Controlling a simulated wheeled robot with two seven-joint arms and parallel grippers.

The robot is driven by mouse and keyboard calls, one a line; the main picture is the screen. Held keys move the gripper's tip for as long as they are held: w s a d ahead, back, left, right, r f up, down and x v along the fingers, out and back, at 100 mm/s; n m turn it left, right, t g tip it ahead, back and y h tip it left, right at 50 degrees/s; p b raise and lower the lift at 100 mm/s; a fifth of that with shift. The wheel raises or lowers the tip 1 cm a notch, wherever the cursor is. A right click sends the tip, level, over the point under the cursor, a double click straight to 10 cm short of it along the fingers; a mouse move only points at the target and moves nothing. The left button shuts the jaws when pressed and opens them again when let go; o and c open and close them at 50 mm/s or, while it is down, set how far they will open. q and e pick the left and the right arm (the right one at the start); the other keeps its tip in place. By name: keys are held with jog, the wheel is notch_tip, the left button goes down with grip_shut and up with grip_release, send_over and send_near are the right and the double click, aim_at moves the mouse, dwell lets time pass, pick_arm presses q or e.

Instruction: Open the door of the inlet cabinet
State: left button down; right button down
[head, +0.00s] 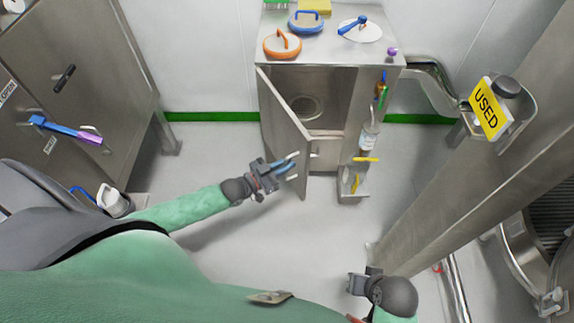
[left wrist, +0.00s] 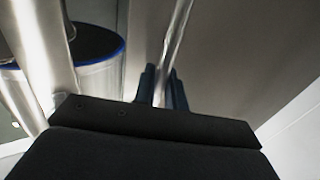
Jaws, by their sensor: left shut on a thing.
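The inlet cabinet (head: 334,52) is a steel box against the back wall. Its door (head: 284,118) stands partly open, swung out from the left side, and the inside with a round grille (head: 305,107) shows. My left gripper (head: 285,167) is at the door's outer face near its free edge, shut on the door handle. In the left wrist view, the handle (left wrist: 177,40) is a shiny bar running between the blue fingertips (left wrist: 161,90). My right gripper (head: 360,285) is low at the right, away from the cabinet; its fingers are unclear.
Discs with orange and blue handles (head: 282,43) lie on the cabinet top. A holder with a bottle (head: 368,134) hangs on its right side. A steel column (head: 470,150) with a yellow USED sign (head: 489,108) stands right. Another cabinet (head: 90,50) stands left. Floor before the door is clear.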

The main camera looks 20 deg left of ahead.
aim_at(298, 150)
pick_arm(q)
jog(key=shift+w+a, duration=0.1)
pick_arm(e)
jog(key=shift+w, duration=0.1)
pick_arm(q)
jog(key=c, duration=1.6)
grip_release()
pick_arm(e)
jog(key=shift+w, duration=0.1)
pick_arm(q)
jog(key=shift+o, duration=0.2)
